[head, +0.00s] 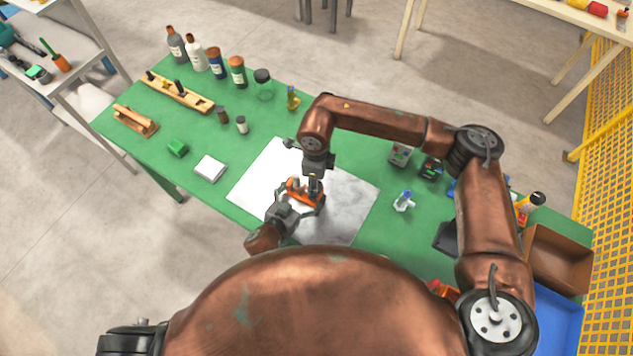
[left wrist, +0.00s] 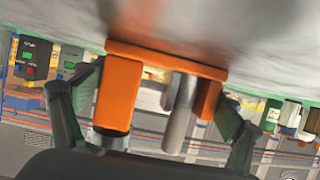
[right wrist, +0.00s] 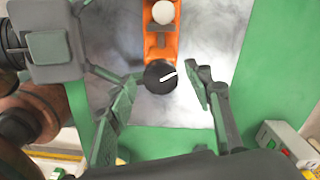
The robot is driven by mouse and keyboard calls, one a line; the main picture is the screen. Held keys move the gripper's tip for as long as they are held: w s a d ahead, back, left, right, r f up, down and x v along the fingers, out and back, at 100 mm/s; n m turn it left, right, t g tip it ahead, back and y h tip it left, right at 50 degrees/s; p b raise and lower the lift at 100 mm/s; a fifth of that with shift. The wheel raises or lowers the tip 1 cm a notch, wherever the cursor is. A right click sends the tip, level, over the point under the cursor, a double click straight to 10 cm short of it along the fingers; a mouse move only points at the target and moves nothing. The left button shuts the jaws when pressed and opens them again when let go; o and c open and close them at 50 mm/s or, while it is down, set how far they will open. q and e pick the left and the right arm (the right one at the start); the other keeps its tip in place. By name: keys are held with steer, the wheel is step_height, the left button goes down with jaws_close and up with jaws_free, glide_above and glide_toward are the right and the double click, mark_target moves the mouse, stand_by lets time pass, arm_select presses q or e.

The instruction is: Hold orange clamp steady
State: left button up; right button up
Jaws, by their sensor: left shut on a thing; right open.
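The orange clamp (head: 293,187) lies on the pale metal plate (head: 262,178) on the green table. My left gripper (head: 302,206) is shut on the clamp; in the left wrist view the orange clamp body (left wrist: 117,98) sits between its fingers, beside a grey metal screw (left wrist: 178,112). My right gripper (head: 314,181) is above the clamp, pointing down. In the right wrist view its open fingers (right wrist: 165,95) stand on either side of a black round knob (right wrist: 160,77) with a white mark, apart from it. The clamp's orange bar (right wrist: 160,40) shows beyond the knob.
A white square block (head: 210,168) and a green block (head: 178,148) lie left of the plate. Bottles (head: 237,72) and wooden tools (head: 180,93) stand farther back. A brown bin (head: 556,260) is at the right end.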

steer(key=shift+c, duration=0.3)
steer(key=c, duration=1.1)
steer(key=shift+m, duration=0.3)
steer(key=shift+m, duration=2.7)
steer(key=o, duration=1.2)
steer(key=shift+c, duration=0.2)
